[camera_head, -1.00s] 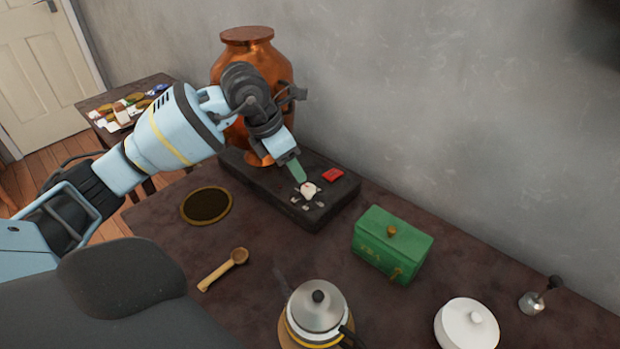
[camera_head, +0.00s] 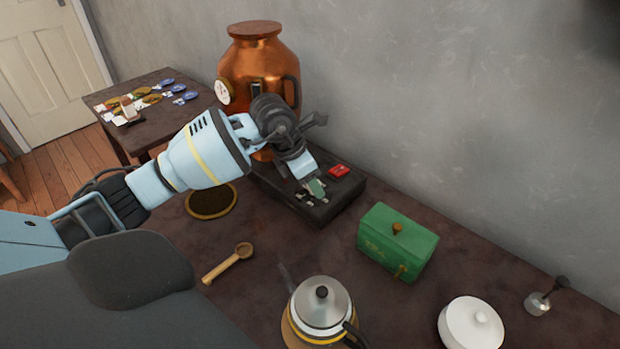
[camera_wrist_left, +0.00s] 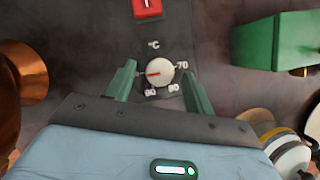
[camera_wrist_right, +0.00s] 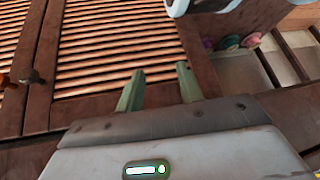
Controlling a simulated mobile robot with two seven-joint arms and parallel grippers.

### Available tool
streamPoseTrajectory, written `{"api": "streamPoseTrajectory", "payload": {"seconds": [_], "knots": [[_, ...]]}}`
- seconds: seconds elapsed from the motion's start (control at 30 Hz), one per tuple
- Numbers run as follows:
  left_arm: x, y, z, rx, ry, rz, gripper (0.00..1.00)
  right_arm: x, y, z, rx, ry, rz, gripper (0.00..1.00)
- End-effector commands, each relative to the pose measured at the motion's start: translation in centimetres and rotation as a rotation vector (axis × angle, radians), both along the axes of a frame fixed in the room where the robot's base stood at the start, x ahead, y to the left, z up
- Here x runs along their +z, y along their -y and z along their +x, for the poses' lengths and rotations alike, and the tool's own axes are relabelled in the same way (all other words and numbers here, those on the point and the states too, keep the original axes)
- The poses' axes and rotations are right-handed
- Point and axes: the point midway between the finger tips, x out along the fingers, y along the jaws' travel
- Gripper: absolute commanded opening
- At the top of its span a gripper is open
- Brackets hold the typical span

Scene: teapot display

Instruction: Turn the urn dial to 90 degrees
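The urn dial (camera_wrist_left: 160,73) is a round white knob with a red pointer on the urn's dark base (camera_head: 335,205). In the left wrist view its pointer aims left, and printed numbers sit to its right and below. My left gripper (camera_wrist_left: 158,67) is open with one green finger on each side of the dial; I cannot tell whether they touch it. In the head view the left gripper (camera_head: 316,188) covers the dial. The copper urn (camera_head: 258,58) stands at the base's far end. My right gripper (camera_wrist_right: 160,68) is open and empty above slatted wooden doors.
A red switch (camera_head: 340,171) sits on the base near the dial. A green box (camera_head: 397,243), a kettle (camera_head: 321,306), a white lidded pot (camera_head: 471,325) and a wooden scoop (camera_head: 227,264) stand or lie on the dark table. A wall runs behind.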

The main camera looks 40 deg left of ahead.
Motion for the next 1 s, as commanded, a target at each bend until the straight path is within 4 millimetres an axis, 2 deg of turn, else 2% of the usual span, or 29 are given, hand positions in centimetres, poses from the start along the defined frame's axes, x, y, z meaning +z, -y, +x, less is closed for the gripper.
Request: {"api": "streamPoseTrajectory", "payload": {"seconds": [0.03,0.33,0.67,1.0], "knots": [[0.0,0.0,0.0,0.0,0.0,0.0,0.47,0.0,0.0,0.0,0.0,0.0,0.0,0.36],[0.0,0.0,0.0,0.0,0.0,0.0,0.09,0.0,0.0,-0.1,0.0,-0.001,0.0,0.36],[0.1,0.1,-0.1,0.053,0.0,0.0,0.09,0.3,0.0,-0.2,0.0,-0.003,-0.001,0.36],[0.4,0.3,-0.1,0.297,0.001,0.0,0.09,1.8,0.0,-0.1,-0.002,0.005,0.0,0.36]]}}
